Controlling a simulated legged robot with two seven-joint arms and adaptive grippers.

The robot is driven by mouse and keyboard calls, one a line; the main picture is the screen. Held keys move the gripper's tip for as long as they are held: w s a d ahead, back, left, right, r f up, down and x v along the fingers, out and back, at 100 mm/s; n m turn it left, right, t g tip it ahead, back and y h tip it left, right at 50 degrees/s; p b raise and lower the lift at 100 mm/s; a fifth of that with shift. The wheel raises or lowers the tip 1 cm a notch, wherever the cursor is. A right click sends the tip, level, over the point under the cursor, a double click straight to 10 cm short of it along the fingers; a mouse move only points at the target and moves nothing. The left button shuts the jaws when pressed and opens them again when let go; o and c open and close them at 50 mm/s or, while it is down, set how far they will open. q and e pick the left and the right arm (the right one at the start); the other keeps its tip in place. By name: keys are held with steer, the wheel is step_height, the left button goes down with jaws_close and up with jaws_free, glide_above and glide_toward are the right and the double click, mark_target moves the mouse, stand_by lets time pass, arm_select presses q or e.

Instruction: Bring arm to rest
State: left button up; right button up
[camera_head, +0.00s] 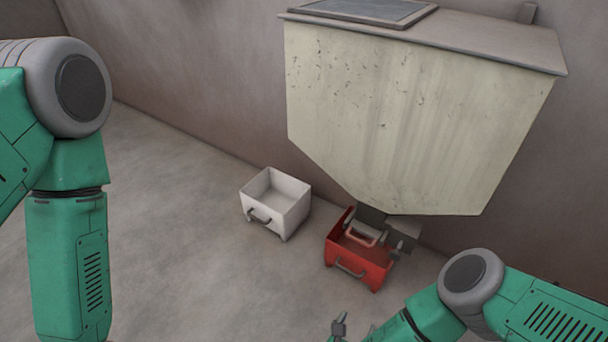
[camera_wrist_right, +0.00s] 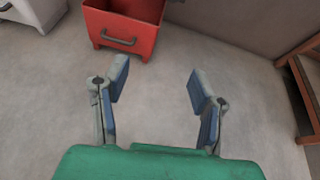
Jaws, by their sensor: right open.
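My right arm comes in at the lower right of the head view. Its gripper (camera_head: 338,328) is partly cut off by the bottom edge. In the right wrist view the right gripper (camera_wrist_right: 158,85) is open, with its two blue-padded fingers wide apart and nothing between them. It is in front of the red bin (camera_wrist_right: 122,25) and apart from it. My left arm hangs down at the left of the head view, and its gripper is out of the picture.
The red bin (camera_head: 361,263) stands on the floor under the spout of a large pale hopper (camera_head: 400,110). A white bin (camera_head: 275,204) stands to its left, also seen in the wrist view (camera_wrist_right: 35,12). A brown wooden frame (camera_wrist_right: 300,90) is at right. Floor at left is clear.

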steer(key=s+d+r+m+g+y, duration=0.45)
steer(key=s+d+m, duration=0.3)
steer(key=m, duration=0.75)
steer(key=s+d+r+m+g+y, duration=0.35)
steer(key=s+d+m+g, duration=0.35)
steer(key=m, duration=0.9)
step_height(320, 180, up, 16)
steer(key=s+d+n+h+p, duration=0.1)
steer(key=p, duration=1.4)
steer(key=shift+s+d+t, duration=0.15)
steer(key=shift+d+t, duration=0.1)
steer(key=shift+t, duration=0.1)
